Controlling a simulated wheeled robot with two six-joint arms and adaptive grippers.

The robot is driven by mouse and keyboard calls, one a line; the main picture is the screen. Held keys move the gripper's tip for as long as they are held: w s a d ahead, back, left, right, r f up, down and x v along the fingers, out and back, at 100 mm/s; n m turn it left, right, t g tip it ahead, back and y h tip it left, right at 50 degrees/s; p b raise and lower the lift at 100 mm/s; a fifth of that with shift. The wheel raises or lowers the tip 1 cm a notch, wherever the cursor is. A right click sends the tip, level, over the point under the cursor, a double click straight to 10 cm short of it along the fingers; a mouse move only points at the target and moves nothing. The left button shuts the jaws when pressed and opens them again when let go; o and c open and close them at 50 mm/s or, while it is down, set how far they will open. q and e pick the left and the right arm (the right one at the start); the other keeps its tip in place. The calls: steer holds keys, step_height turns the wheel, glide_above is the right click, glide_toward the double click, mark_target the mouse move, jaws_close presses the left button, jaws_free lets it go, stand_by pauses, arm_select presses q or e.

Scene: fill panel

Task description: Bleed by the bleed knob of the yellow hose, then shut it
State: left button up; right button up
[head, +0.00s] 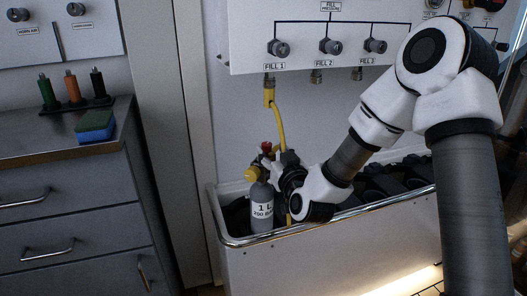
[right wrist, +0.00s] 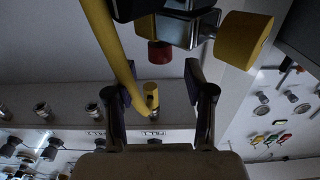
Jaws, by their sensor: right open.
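The yellow hose (head: 281,128) hangs from the FILL 1 outlet down to the valve of a grey cylinder (head: 261,206) marked 1 L, 200 BAR. A red knob (head: 266,147), which looks like the bleed knob, sits at the hose's lower end above a yellow knob (head: 252,174). In the right wrist view the red knob (right wrist: 160,52) shows ahead of the fingers, near the line between them, and the yellow hose (right wrist: 108,40) passes on the left. My right gripper (right wrist: 153,88) is open and empty, close behind the valve; its fingers are mostly hidden in the head view. My left gripper is not seen.
The cylinder stands in a white trough (head: 330,235) with a metal rail and dark items at right. Above is the fill panel (head: 322,45) with several knobs. A grey cabinet (head: 70,190) at left bears a blue-green sponge (head: 95,125) and coloured handles.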

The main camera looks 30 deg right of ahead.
mark_target(269, 148)
steer(key=x, duration=0.4)
steer(key=shift+w+d+f, duration=0.1)
steer(key=shift+w+f, duration=0.1)
steer(key=shift+w, duration=0.15)
jaws_close()
steer(key=shift+r+y, duration=0.1)
steer(key=shift+y, duration=0.2)
